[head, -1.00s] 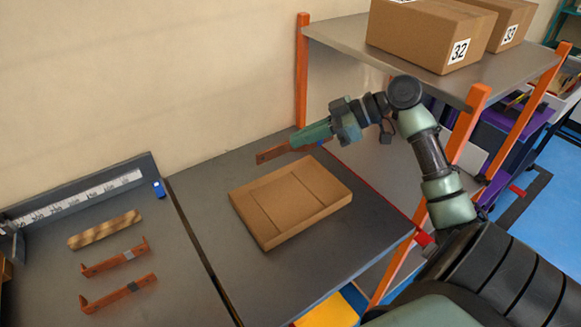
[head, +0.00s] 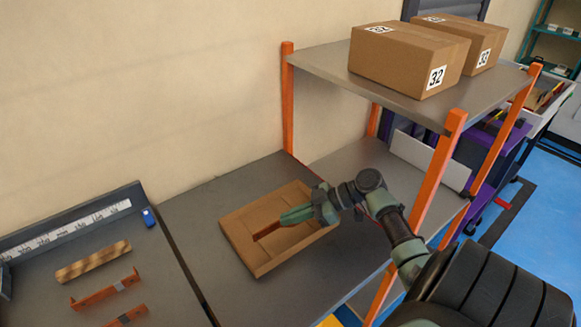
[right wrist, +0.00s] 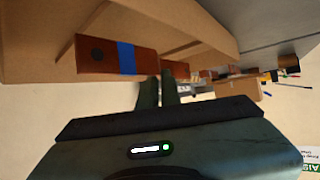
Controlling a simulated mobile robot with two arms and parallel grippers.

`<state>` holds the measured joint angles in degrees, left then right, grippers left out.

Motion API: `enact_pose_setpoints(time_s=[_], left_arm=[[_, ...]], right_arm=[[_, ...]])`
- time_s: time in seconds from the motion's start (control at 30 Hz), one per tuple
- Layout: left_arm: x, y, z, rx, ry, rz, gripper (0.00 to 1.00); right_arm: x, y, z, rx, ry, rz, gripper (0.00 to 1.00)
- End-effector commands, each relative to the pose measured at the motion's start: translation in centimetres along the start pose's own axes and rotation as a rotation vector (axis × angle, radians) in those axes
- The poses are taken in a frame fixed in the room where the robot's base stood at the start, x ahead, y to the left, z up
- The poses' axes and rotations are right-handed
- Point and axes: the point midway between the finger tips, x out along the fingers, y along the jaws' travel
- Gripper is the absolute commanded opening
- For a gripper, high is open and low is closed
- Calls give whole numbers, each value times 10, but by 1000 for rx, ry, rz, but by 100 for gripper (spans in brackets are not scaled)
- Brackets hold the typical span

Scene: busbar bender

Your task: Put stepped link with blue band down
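The stepped link with blue band is a copper-brown bar. Its brown end (head: 267,230) shows in the head view, over the inside of the cardboard tray (head: 232,245). In the right wrist view the link (right wrist: 100,54) lies across the fingertips, with its blue band (right wrist: 126,58) left of them. My right gripper (head: 285,218) reaches over the tray from the right and is shut on the link; its fingers also show in the right wrist view (right wrist: 159,88). Whether the link touches the tray floor I cannot tell. My left gripper is out of view.
The tray sits on a grey table (head: 190,205). A shelf (head: 330,62) with orange posts and boxes (head: 405,62) stands at the right.

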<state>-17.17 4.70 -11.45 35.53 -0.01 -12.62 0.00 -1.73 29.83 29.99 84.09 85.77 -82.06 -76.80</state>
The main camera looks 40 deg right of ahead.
Motion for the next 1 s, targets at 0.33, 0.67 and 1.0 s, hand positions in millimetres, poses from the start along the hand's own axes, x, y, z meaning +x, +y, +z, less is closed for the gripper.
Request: enact_pose_setpoints(time_s=[0.33, 0.67, 1.0], left_arm=[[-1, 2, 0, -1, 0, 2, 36], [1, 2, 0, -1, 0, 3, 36], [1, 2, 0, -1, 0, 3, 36]], right_arm=[[7, 0, 12, -3, 1, 0, 0], [8, 0, 14, -1, 0, -1, 26], [1, 0, 14, -1, -2, 1, 26]])
